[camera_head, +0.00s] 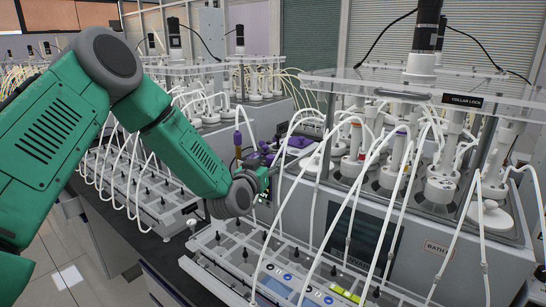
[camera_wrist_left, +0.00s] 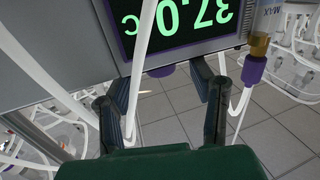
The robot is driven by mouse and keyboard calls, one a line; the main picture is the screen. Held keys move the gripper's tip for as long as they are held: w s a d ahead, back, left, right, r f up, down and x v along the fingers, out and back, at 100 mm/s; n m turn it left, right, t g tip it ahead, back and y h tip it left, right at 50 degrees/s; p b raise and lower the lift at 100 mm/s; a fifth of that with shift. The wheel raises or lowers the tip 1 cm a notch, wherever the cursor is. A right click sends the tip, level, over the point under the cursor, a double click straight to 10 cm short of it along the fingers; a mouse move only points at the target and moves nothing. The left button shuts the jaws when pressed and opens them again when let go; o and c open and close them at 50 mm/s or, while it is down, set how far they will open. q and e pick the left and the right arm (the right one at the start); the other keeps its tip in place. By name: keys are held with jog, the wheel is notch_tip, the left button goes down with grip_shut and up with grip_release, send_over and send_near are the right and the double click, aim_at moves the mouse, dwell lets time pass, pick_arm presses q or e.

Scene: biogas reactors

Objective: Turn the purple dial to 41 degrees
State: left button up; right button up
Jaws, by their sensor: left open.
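In the left wrist view, a rounded purple piece (camera_wrist_left: 162,71), likely the dial, shows at the edge of a screen (camera_wrist_left: 185,25) with green digits reading 37.0 C upside down. Most of the dial is hidden, so its angle cannot be told. My left gripper (camera_wrist_left: 160,82) is open, its fingers on either side of this piece and apart from it as far as I can see. In the head view my left gripper (camera_head: 267,182) is at the purple-topped unit (camera_head: 265,155), mostly hidden by my wrist. My right gripper is not in view.
White tubes (camera_wrist_left: 143,50) hang close to the left fingers. A purple fitting with a brass collar (camera_wrist_left: 253,70) is at the right. In the head view, a reactor block with a clear top (camera_head: 440,90) stands right, and a tray of valves (camera_head: 235,250) lies in front.

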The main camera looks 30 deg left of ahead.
aim_at(269, 160)
pick_arm(q)
jog(key=w, duration=0.3)
jog(key=shift+a+r, duration=0.15)
jog(key=shift+w+a, duration=0.2)
jog(key=shift+w, duration=0.1)
jog(key=shift+a, duration=0.2)
jog(key=c, duration=1)
jog(key=shift+d, duration=0.15)
grip_shut()
